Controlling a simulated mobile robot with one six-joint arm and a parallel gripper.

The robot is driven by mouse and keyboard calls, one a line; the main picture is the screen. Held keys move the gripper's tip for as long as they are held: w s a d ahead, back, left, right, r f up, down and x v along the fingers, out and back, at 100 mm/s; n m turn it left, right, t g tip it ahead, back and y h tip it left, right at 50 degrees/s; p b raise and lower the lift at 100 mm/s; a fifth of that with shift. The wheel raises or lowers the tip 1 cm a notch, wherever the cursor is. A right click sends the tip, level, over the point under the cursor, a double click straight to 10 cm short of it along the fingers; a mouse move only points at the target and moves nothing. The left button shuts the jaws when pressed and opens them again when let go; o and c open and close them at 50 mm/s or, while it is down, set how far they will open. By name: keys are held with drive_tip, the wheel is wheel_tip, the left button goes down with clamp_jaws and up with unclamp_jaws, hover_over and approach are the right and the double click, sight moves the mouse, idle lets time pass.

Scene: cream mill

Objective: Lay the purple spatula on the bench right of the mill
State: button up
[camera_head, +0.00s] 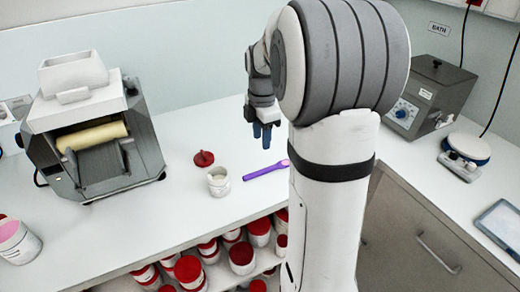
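The purple spatula (265,170) lies flat on the white bench (190,130), to the right of the mill (95,130) and just right of a small open white jar (219,181). The mill is a grey machine with a white hopper and a cream roller. My gripper (262,132), with blue fingertips, points down above and behind the spatula, apart from it. Nothing shows between the fingers. The fingertips look close together, but the view is too small to tell if they are open. My arm may hide the spatula's right end.
A red lid (204,158) lies behind the jar. A tub with pink contents (17,241) stands at the front left. Red-lidded jars (241,258) fill the shelf below. A grey bath (431,98), a round-topped device (466,152) and a tablet (503,223) stand at the right.

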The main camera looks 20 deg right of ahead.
drive_tip(key=s+a+m+t, duration=0.1)
drive_tip(key=s+a+m, duration=0.5)
drive_tip(key=s+m, duration=0.3)
drive_tip(key=s+a+m+t, duration=0.1)
drive_tip(key=s+a+m, duration=0.5)
drive_tip(key=s+m, duration=0.3)
drive_tip(key=shift+s+t, duration=0.4)
drive_tip(key=shift+s, duration=0.2)
drive_tip(key=shift+a+r, duration=0.1)
drive_tip(key=shift+a, duration=0.05)
